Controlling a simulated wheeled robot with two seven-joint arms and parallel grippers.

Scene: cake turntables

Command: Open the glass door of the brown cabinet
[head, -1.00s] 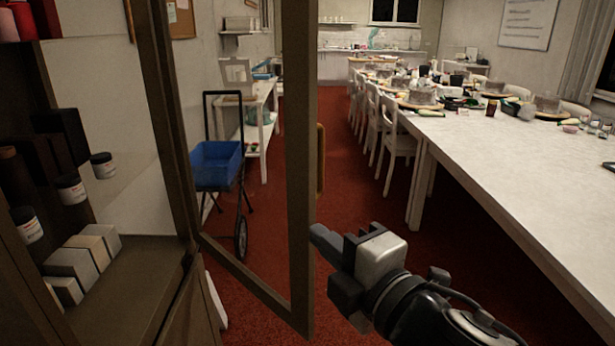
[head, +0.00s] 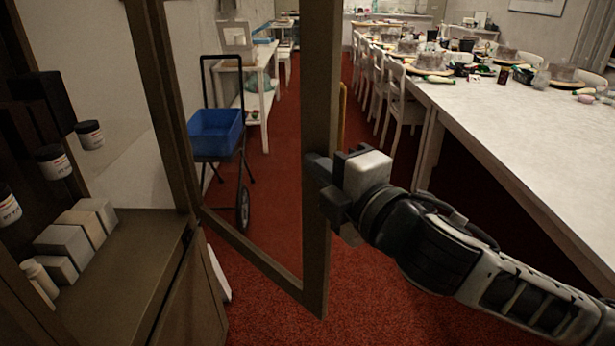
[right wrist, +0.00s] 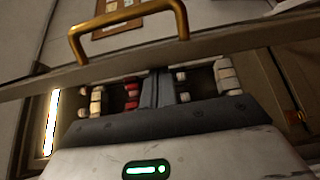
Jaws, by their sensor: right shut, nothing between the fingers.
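The brown cabinet (head: 130,285) fills the left of the head view. Its glass door, with a brown frame (head: 319,90), stands swung out from the cabinet, and the floor shows through its pane. A brass-coloured handle (head: 342,112) is on the door's far side; in the right wrist view the handle (right wrist: 128,22) arches beyond the frame bar. My right gripper (head: 314,170) is shut and empty. Its fingertips overlap the inner side of the door's free upright in the head view; I cannot tell if they touch. The left gripper is not in view.
Jars (head: 53,162) and pale boxes (head: 65,243) stand on the cabinet shelves. Behind the door is a cart with a blue bin (head: 215,132). A long white table (head: 520,135) with cakes and chairs runs along the right. Red floor (head: 375,285) is clear between the door and table.

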